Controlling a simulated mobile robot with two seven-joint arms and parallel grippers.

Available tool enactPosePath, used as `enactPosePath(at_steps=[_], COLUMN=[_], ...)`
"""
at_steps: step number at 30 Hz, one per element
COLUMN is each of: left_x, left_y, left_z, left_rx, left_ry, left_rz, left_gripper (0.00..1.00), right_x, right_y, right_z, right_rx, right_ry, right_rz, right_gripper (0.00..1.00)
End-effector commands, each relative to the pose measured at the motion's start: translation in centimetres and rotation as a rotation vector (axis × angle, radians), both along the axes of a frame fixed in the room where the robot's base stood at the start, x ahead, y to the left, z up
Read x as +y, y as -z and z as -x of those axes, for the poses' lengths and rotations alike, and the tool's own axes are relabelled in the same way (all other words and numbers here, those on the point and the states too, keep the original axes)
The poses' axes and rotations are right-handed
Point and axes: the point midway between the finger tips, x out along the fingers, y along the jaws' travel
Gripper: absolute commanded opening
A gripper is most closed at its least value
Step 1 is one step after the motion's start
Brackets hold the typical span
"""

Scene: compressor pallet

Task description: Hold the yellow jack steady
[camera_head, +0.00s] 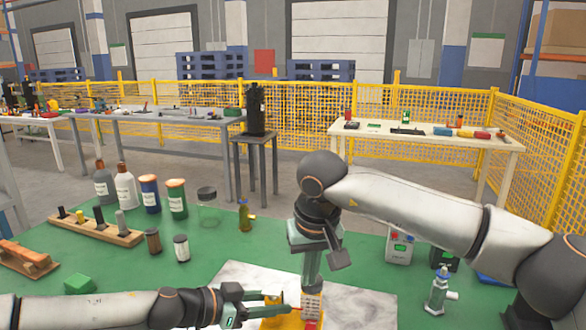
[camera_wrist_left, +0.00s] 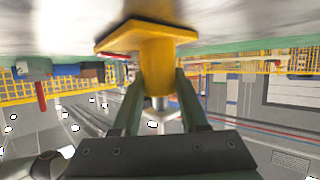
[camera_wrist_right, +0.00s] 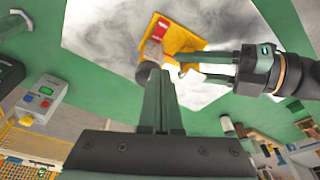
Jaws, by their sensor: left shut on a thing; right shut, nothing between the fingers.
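The yellow jack (camera_head: 283,322) stands on a pale marbled plate (camera_head: 370,309) at the bottom of the head view. My left gripper (camera_head: 268,302) comes in from the left and is shut on the jack's yellow body. In the left wrist view, the jack (camera_wrist_left: 155,48) appears upside down between the two fingers (camera_wrist_left: 160,90). My right gripper (camera_head: 311,287) points down beside the jack, shut and empty. In the right wrist view, its fingertips (camera_wrist_right: 157,72) are near a round greyish part next to the jack (camera_wrist_right: 183,38); I cannot tell whether they touch. A red label shows there.
Bottles and jars (camera_head: 176,198) stand on the green table at the left, behind a wooden rack (camera_head: 95,228). A green block (camera_head: 80,284) lies in front.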

Motion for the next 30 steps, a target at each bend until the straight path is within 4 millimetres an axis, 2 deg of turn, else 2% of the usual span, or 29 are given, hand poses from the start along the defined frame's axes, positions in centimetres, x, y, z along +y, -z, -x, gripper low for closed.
enactPosePath(at_steps=[6, 9, 18, 25, 30], left_x=[0.3, 0.3, 0.4, 0.4, 0.4], left_y=[0.2, 0.2, 0.2, 0.2, 0.2], left_z=[-0.2, -0.2, -0.3, -0.3, -0.3], left_rx=[0.003, 0.003, 0.002, 0.002, 0.002], left_ry=[-0.009, -0.01, -0.013, -0.013, -0.013], left_rz=[-0.002, -0.002, -0.003, -0.003, -0.003], left_gripper=[0.0, 0.0, 0.0, 0.0, 0.0], right_x=[0.1, 0.0, 0.0, -2.8, -3.0], right_y=[-2.5, -3.0, -3.2, -4.1, -3.1], right_z=[0.0, 0.0, 0.0, -0.7, -0.7], right_rx=[-0.001, 0.001, 0.002, -0.001, 0.005], right_ry=[-0.002, -0.001, -0.001, 0.003, -0.002], right_rz=[0.001, 0.001, 0.002, 0.002, 0.002], right_gripper=[0.0, 0.0, 0.0, 0.0, 0.0])
